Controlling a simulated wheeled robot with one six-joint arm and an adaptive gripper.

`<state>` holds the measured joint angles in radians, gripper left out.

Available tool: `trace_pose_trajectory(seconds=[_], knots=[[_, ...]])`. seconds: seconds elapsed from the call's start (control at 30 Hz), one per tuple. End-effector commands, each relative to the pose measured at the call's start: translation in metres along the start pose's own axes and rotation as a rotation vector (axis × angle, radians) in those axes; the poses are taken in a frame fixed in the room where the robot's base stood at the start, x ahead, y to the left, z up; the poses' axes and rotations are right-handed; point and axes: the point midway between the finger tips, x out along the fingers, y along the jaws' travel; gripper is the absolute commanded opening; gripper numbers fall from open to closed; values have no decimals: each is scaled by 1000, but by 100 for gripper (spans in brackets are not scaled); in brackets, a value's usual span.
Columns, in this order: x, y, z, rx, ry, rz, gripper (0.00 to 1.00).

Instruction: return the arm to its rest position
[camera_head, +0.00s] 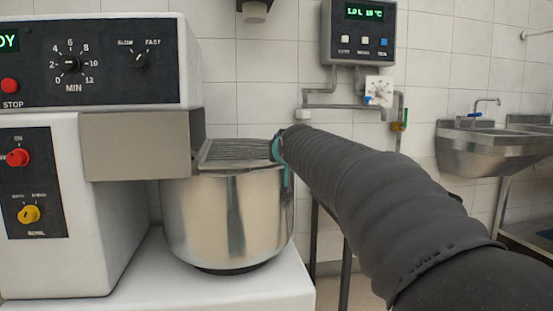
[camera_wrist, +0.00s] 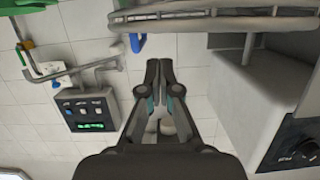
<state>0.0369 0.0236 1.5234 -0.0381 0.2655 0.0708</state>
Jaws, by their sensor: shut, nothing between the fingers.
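My arm, in a dark ribbed sleeve, reaches from the lower right of the head view towards the right rim of the mixer bowl. My gripper (camera_wrist: 160,72) shows in the wrist view with its dark fingers together and nothing between them. In the head view it is mostly hidden behind the sleeve, with only teal bits showing by the bowl rim. The steel mixer bowl (camera_head: 228,220) stands under the mixer head with a wire guard (camera_head: 232,152) over its top. I cannot tell whether my gripper touches the bowl or guard.
The mixer (camera_head: 90,240) with its knobs fills the left side. A water meter panel (camera_head: 361,32) reading 1.0 L 15 °C hangs on the tiled wall, with pipes and a valve below. A steel sink (camera_head: 490,150) is at the right.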

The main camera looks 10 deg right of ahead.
Motion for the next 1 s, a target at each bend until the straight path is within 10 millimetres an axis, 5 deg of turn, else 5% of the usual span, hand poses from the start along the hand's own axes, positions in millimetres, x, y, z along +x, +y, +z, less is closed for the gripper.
trace_pose_trajectory(seconds=[0.23, 0.37, 0.43, 0.7, 1.0], knots=[[-8, 3, 16, -10, -63, 7, 0], [-6, 6, 78, -18, -226, 13, 0], [-21, 7, 119, -22, -337, 15, 0], [-150, 6, 235, -41, -709, 6, 0], [-292, 5, 306, -54, -918, -10, 0]])
